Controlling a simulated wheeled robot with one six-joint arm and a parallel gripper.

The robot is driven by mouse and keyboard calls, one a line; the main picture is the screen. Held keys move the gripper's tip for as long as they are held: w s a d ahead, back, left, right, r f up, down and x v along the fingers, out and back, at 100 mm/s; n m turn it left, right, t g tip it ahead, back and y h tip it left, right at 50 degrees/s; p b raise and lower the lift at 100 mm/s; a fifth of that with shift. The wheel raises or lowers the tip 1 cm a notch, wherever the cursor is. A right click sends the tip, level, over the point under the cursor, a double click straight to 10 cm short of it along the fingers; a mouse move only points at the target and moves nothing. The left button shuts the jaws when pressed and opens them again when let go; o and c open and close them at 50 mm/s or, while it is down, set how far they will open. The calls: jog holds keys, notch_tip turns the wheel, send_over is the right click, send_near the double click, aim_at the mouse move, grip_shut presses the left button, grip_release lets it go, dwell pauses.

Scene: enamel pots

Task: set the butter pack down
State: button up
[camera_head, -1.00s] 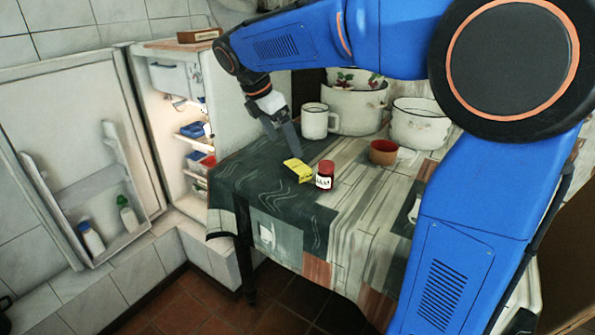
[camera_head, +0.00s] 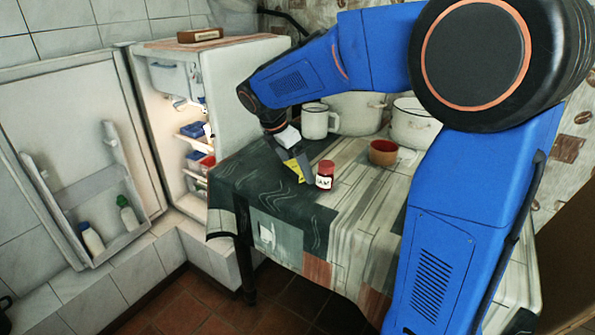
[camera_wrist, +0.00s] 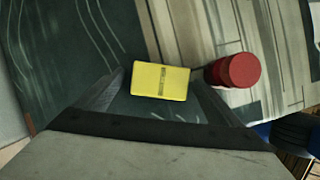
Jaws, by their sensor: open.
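The yellow butter pack (camera_head: 295,167) lies on the cloth-covered table (camera_head: 345,215), close to the left of a red-lidded jar (camera_head: 325,175). In the head view my gripper hides part of it. In the wrist view the pack (camera_wrist: 160,82) lies flat between my two fingers, its printed face up. My gripper (camera_wrist: 160,95) is open, with one finger on each side of the pack. In the head view my gripper (camera_head: 297,170) is low at the table surface.
The jar's red lid (camera_wrist: 238,70) is just beyond my right finger. A white mug (camera_head: 318,121), enamel pots (camera_head: 412,124) and a terracotta cup (camera_head: 383,152) stand behind. The open fridge (camera_head: 172,115) is at left. The cloth in front is clear.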

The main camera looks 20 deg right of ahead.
aim_at(295, 166)
jog(key=c, duration=1.4)
notch_tip(295, 166, up, 10)
